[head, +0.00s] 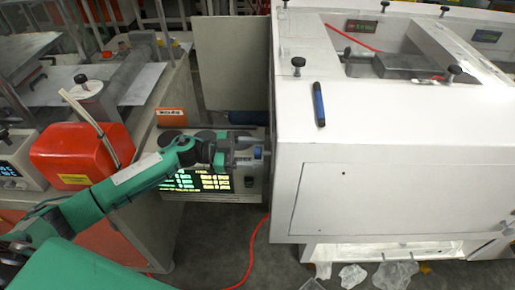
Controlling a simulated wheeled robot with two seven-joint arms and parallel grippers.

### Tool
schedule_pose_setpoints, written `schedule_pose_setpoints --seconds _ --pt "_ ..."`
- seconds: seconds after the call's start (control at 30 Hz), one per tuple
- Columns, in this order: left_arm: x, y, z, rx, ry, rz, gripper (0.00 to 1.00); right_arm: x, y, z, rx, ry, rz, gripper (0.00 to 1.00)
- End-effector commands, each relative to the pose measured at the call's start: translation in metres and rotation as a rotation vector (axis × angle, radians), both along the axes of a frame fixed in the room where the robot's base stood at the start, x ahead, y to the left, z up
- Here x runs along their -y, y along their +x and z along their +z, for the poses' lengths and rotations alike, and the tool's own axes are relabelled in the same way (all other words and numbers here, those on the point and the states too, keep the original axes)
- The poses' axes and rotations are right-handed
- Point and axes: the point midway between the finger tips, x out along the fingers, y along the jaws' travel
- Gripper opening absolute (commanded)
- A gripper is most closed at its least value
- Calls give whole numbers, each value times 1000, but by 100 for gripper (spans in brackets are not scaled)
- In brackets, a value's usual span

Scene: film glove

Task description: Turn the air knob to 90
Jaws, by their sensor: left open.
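My left gripper (248,150) is at the centre of the head view, at the end of my green arm coming in from the left. It is open, with its fingers pointing right toward the left side wall of the white machine (385,190). The fingers are in front of a control box (250,183) with a lit yellow-green display (205,181). I cannot make out the air knob; the gripper covers part of the box's upper face. Whether the fingers touch anything cannot be told. My right gripper is out of view.
A red-orange container (78,153) stands left of the box. The white machine's body closes off the right side, with a blue marker (319,104) on top. A red hose (250,255) and clear plastic scraps (352,276) lie on the floor.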

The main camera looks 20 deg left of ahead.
Motion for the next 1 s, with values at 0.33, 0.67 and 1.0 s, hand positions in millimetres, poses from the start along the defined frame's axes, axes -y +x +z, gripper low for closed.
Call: schedule_pose_setpoints --seconds 0.33,0.67,1.0 --pt "10 3 0 0 1 0 55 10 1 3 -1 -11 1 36" --pt "10 3 0 0 0 0 11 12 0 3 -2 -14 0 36" --pt "10 3 -1 44 12 1 11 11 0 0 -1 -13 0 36"
